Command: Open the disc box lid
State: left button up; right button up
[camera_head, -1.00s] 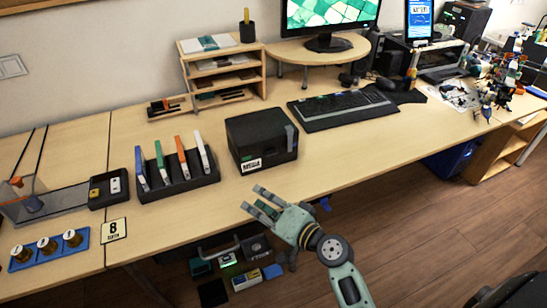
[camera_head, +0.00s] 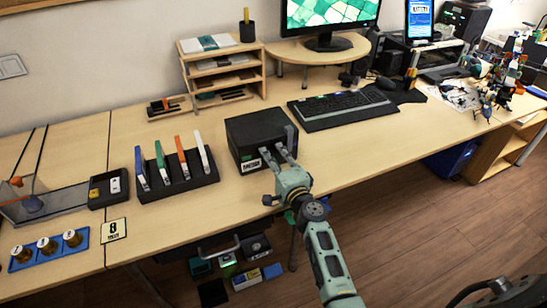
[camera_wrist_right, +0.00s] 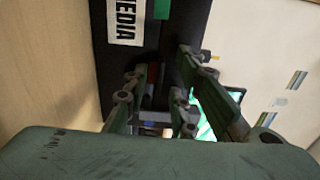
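The disc box (camera_head: 255,128) is a black box on the desk with a white "MEDIA" label (camera_head: 251,165) on its front. Its lid looks closed. My right gripper (camera_head: 279,155) is at the right part of the box's front, its two fingers pointing at it. In the right wrist view the fingers are spread apart with the dark box (camera_wrist_right: 180,30) and its label (camera_wrist_right: 126,22) beyond them. I see nothing held between them, and cannot tell whether they touch the box. My left gripper does not show.
A black rack (camera_head: 180,184) with several coloured upright cases stands left of the box. A keyboard (camera_head: 343,109) lies to the right. A wooden shelf unit (camera_head: 222,72) and a monitor stand (camera_head: 330,50) are behind. The desk's front edge runs just before the box.

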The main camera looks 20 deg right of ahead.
jog(key=shift+c, duration=0.2)
grip_shut()
dwell(0.5)
